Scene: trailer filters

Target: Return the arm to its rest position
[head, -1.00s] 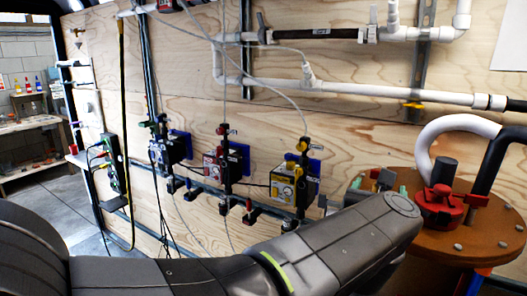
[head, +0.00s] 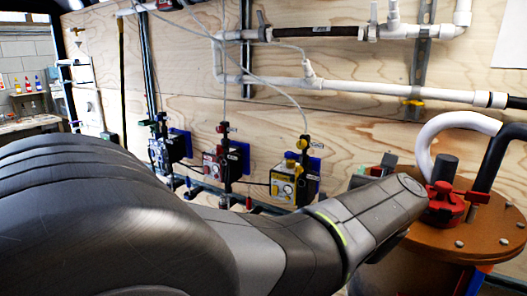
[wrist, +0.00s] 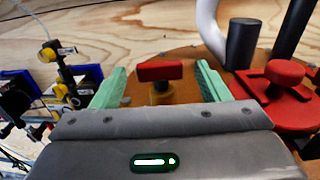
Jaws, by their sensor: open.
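My gripper (wrist: 162,66) is open in the wrist view, with its two green fingers apart. A small red-handled valve (wrist: 166,72) shows in the gap between them, beyond the grey gripper body. The fingers do not visibly press on it, and I cannot tell how far it lies from them. In the head view my dark arm fills the lower left and reaches right, ending in front of the brown round lid (head: 425,248). The arm link hides most of my gripper there.
A red fitting (head: 440,204) with a white hose (head: 452,122) stands on the lid; a black pipe (head: 492,165) is beside it. Blue, red and yellow valve units (head: 290,183) hang on the plywood wall. White pipes (head: 345,86) run above. A workbench (head: 30,126) is far left.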

